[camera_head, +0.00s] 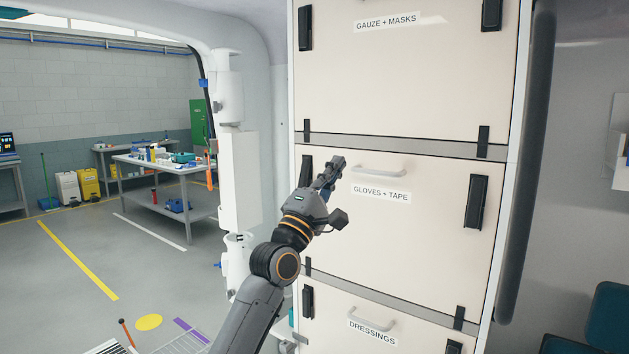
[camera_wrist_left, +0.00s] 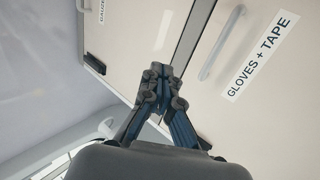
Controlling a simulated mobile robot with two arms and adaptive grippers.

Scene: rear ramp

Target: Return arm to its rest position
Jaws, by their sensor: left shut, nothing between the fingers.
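My left arm reaches up from the bottom of the head view. My left gripper (camera_head: 336,166) is shut and empty, in front of the upper left part of the cabinet door labelled GLOVES + TAPE (camera_head: 425,220). It is just left of that door's handle (camera_head: 378,171). The left wrist view shows the fingers (camera_wrist_left: 160,75) closed together, near the grey strip between two doors. The gripper appears apart from the handle (camera_wrist_left: 221,45). I cannot tell its exact distance from the door. My right gripper is not in view.
The GAUZE + MASKS door (camera_head: 400,80) is above and the DRESSINGS door (camera_head: 385,315) below; all three look shut. A white pillar (camera_head: 238,180) stands left of the cabinet. Beyond it are a workbench (camera_head: 165,166) and open floor. A dark teal seat (camera_head: 608,315) is at lower right.

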